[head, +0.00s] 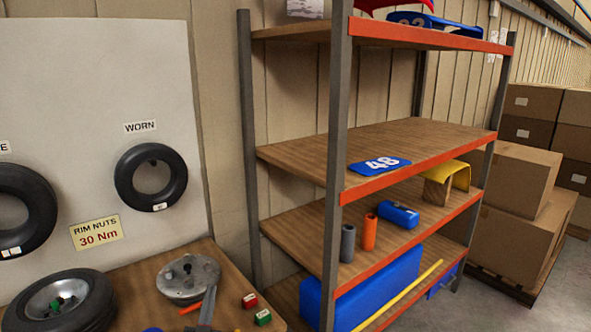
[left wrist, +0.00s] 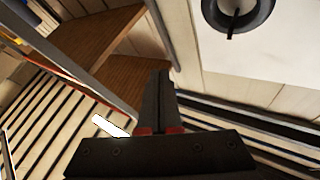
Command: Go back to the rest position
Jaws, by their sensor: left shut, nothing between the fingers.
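My left gripper (left wrist: 158,100) shows in the left wrist view with its dark fingers together and nothing between them. In the head view its narrow grey tip (head: 208,304) shows at the bottom edge, in front of the wooden workbench (head: 232,288). It covers a little of the bench top, and I cannot tell how far above the bench it is. My right gripper is in neither view.
On the bench are a wheel (head: 62,303), a metal hub (head: 188,278) and red and green blocks (head: 263,317). A shelf rack (head: 337,160) stands to the right. Boxes (head: 510,235) sit beyond it. A white board (head: 95,90) with tyres hangs behind the bench.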

